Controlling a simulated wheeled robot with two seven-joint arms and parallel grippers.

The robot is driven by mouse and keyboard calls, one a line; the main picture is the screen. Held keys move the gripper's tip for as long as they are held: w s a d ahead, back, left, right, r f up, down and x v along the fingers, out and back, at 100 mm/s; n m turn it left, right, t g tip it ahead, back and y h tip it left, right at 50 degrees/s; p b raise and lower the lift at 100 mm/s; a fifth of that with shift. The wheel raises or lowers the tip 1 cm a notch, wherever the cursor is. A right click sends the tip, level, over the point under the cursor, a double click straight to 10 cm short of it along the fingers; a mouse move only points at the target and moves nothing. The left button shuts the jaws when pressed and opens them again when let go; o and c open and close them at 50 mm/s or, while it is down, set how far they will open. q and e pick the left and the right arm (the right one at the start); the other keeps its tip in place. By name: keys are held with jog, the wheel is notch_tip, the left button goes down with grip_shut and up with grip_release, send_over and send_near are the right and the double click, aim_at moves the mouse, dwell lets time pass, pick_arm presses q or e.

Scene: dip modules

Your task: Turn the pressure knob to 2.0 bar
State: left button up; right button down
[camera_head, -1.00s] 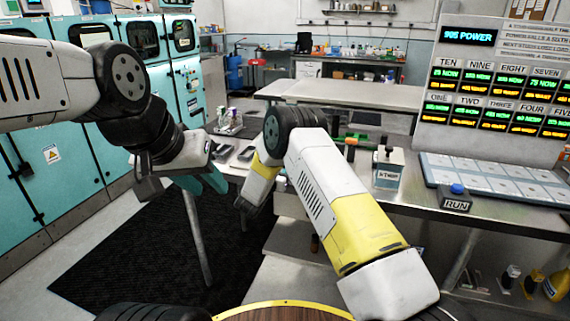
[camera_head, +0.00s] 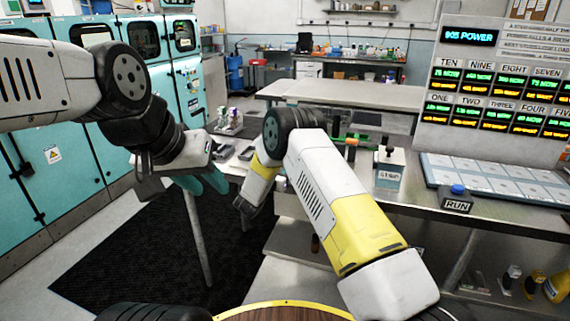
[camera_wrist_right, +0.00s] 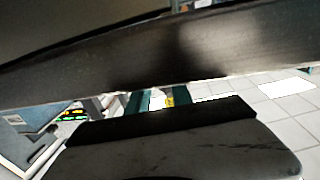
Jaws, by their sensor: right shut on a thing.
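My right gripper (camera_wrist_right: 160,99) shows in the wrist view as two teal fingers, partly hidden by dark parts in front. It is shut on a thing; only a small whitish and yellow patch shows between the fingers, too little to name. I cannot make out the pressure knob for certain.
A tall panel (camera_head: 495,85) of lit displays stands at the right behind a tray of pale plates (camera_head: 490,175). A RUN button box (camera_head: 457,203) sits at the bench's front edge. Small bottles (camera_head: 230,117) stand left of my right arm. Teal cabinets (camera_head: 60,210) line the left.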

jog(key=shift+r, duration=0.1)
dwell(0.3)
jog(key=c, duration=1.1)
grip_release()
jog(key=shift+c, duration=0.2)
